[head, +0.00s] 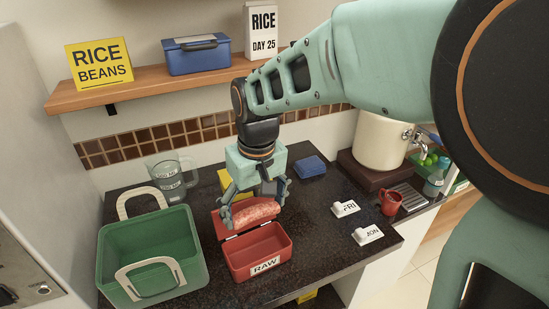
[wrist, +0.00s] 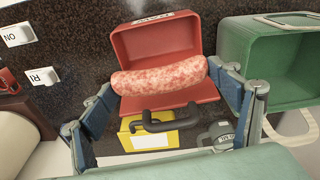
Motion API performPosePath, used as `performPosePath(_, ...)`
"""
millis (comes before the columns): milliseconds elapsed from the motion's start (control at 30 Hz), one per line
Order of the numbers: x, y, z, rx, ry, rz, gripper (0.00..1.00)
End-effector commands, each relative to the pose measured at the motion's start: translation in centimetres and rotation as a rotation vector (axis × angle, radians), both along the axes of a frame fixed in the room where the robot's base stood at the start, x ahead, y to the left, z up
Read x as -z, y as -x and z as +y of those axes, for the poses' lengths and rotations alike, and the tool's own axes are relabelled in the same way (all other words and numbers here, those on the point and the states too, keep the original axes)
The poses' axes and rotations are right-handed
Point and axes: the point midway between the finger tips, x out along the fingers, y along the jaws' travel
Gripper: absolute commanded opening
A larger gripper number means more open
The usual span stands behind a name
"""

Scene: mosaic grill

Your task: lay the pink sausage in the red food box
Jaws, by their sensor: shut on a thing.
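The pink sausage (head: 256,212) is a speckled, slightly curved roll. My gripper (head: 254,204) is shut on the sausage and holds it over the back part of the red food box (head: 258,252). The box is open, has a RAW label on its front, and its visible inside looks empty. In the wrist view the sausage (wrist: 159,75) lies across between the two fingers (wrist: 166,98), with the red box (wrist: 155,38) behind it. Whether the sausage touches the box's lid or rim, I cannot tell.
A green basket (head: 150,255) with pale handles stands left of the red box. A clear measuring jug (head: 170,182) and a yellow box (head: 222,180) stand behind.

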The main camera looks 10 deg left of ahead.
Motion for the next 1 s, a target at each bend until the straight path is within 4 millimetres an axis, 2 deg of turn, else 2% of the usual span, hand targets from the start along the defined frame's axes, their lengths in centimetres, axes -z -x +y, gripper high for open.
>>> performPosePath(267,1.5,0.0,0.0,0.0,0.001,0.001,0.57)
performPosePath(1000,8.4,0.0,0.0,0.001,0.0,0.0,0.57)
